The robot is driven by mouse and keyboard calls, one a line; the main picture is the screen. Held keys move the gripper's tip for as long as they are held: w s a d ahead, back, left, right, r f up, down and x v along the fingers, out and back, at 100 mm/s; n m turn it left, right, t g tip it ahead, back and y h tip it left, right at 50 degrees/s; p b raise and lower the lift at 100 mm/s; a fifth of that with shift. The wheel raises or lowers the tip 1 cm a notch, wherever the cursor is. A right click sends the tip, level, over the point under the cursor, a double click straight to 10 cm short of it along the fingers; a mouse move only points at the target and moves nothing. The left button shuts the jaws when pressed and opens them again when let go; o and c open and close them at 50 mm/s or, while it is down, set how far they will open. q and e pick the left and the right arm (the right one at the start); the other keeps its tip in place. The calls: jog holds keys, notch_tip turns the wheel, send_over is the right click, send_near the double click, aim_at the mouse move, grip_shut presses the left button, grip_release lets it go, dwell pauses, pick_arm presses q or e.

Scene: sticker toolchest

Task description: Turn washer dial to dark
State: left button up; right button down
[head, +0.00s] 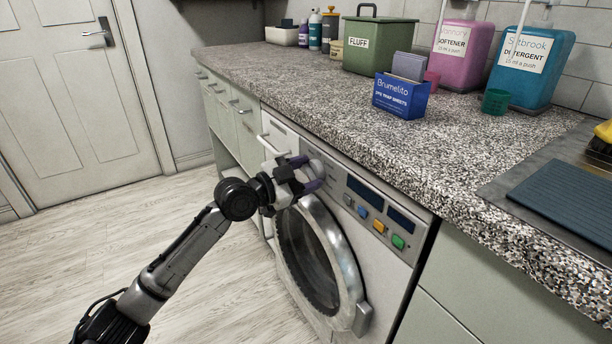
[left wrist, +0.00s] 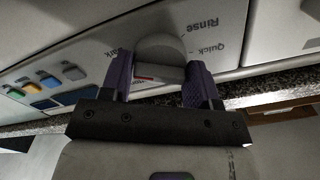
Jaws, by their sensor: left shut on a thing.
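The white washer (head: 345,215) stands under the counter with its round door shut. Its grey dial (left wrist: 160,52) sits at the left end of the control panel, mostly covered by my left gripper (head: 308,177) in the head view. In the left wrist view the purple fingers of my left gripper (left wrist: 162,75) are shut on the dial, one on each side. A red mark shows on the dial between the fingers. The panel print "Rinse", "Quick" and a partly hidden word ending in "ark" appears upside down around it. My right gripper is not in view.
Grey, blue, yellow and green buttons (head: 398,242) and dark displays lie right of the dial. The floor at left is clear.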

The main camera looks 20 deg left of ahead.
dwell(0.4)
pick_arm(q)
jog(key=o, duration=0.8)
jog(key=shift+o, duration=0.2)
jog(key=shift+s+a, duration=0.2)
jog(key=shift+s, duration=0.05)
jog(key=p+v, duration=0.3)
jog(key=v, duration=1)
jog(key=shift+s, duration=0.1)
